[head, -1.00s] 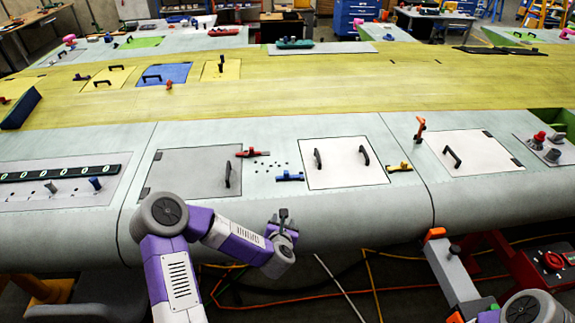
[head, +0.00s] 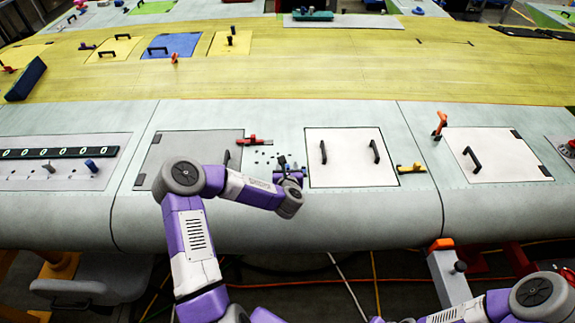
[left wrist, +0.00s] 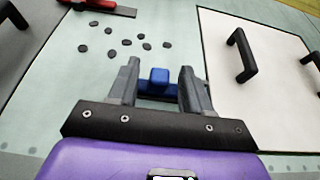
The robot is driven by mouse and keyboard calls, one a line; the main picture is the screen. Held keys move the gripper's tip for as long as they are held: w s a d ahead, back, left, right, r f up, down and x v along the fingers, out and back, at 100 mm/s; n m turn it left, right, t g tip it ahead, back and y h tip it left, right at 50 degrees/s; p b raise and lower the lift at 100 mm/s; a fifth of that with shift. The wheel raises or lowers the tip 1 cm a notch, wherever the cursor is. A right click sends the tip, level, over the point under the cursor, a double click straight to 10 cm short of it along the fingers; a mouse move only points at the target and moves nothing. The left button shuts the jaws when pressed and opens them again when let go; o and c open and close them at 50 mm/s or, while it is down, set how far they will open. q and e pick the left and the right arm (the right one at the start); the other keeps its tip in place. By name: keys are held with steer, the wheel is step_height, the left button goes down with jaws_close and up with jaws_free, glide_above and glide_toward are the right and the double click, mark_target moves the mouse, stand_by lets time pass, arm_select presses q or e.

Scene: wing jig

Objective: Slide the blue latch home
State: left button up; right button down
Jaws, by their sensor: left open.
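The blue latch (left wrist: 160,74) sits on the pale green wing skin, and its raised knob shows between my left gripper's fingers in the left wrist view. My left gripper (left wrist: 158,84) is open, with one finger on each side of the knob. I cannot tell whether either finger touches it. In the head view my left gripper (head: 290,166) is over the latch, left of the white panel, and mostly hides it. My right arm shows at the lower right of the head view, but its gripper is out of view.
A white panel (head: 350,157) with two black handles lies right of the latch. A grey panel (head: 185,148) lies to the left, partly behind my arm. A red latch (head: 254,141) and several dark holes are beyond the gripper. A yellow latch (head: 411,169) sits further right.

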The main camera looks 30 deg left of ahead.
arm_select(q)
steer(key=shift+w+a+f, duration=0.2)
steer(key=shift+w+a, duration=0.1)
steer(key=shift+w, duration=0.2)
jaws_close()
